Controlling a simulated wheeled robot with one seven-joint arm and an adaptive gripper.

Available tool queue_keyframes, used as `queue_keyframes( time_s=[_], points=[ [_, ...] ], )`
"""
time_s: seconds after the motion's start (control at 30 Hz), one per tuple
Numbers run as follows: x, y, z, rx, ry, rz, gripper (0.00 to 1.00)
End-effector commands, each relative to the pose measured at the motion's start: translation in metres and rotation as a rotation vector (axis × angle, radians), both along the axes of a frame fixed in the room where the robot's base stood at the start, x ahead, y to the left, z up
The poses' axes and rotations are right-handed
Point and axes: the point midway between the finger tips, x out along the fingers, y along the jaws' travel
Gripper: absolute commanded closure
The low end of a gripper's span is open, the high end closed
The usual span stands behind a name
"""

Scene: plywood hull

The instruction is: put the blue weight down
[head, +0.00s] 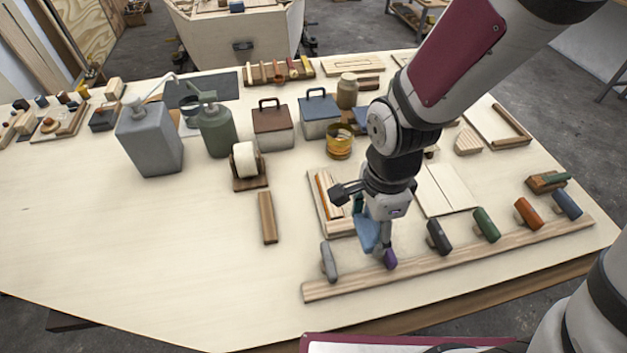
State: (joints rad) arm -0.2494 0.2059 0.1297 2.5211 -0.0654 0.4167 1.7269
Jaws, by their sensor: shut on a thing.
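My gripper (378,240) points down over the near right part of the table, just behind a long wooden rail. A light blue piece (366,232), which looks like the blue weight, is at its fingers, and the gripper is shut on it. The fingers and wrist partly cover it. I cannot tell whether its lower end touches the table or the rail. A purple piece (390,259) on the rail is right beside it.
The left front table is bare.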

Motion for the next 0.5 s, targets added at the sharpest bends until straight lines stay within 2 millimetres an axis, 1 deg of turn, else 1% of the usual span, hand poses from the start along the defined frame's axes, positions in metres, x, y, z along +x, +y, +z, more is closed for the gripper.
queue_keyframes(
  time_s=[0.17,0.5],
  points=[
    [0.029,0.017,-0.003,0.002,-0.002,0.001,0.9],
    [0.098,0.054,-0.01,0.003,-0.002,0.0,0.9]
  ],
)
